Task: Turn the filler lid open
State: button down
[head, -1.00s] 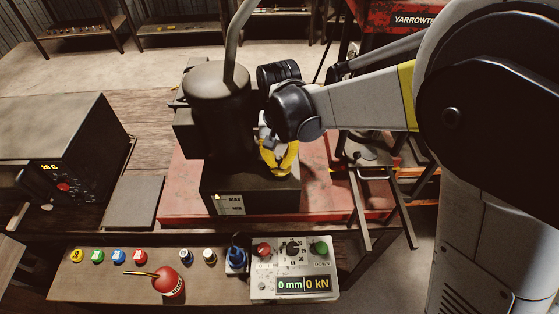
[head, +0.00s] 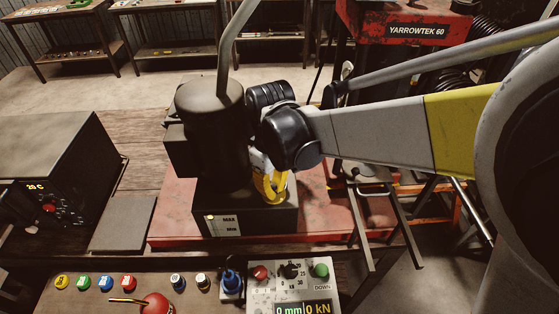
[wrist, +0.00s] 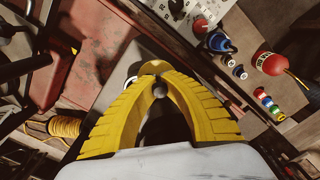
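The black tank (head: 248,221) with a MAX/MIN gauge (head: 223,225) stands on the red bench top. My gripper (head: 273,198) points down at the tank's top, beside the tall dark cylinder. In the wrist view my yellow fingers (wrist: 159,82) converge, their tips close together. A small grey round knob (wrist: 159,91) sits between them just behind the tips, apparently part of the filler lid. The fingers seem to close on it from both sides. The rest of the lid is hidden by the fingers, so its turn angle cannot be told.
The dark cylinder (head: 209,125) with a bent pipe stands close left of my gripper. A control panel (head: 290,287) with buttons and a display lies in front. A dark oven-like box (head: 55,165) is at left. The red bench top (head: 172,222) is bare around the tank.

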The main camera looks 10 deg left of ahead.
aim_at(279, 201)
jog(key=n, duration=0.2)
jog(key=s+n, duration=0.1)
jog(key=shift+d+n+b, duration=0.3)
jog(key=shift+d+b, duration=0.05)
jog(key=shift+s+d+r+n, duration=0.15)
jog(key=shift+d+n, duration=0.1)
jog(key=shift+n, duration=0.55)
jog(key=shift+s+d+f+n, duration=0.1)
jog(key=shift+d+n, duration=0.15)
jog(key=shift+n, duration=0.55)
jog(key=c, duration=1.3)
grip_release()
jog(key=shift+s+d, duration=0.1)
jog(key=shift+c, duration=0.2)
notch_tip(279, 201, up, 12)
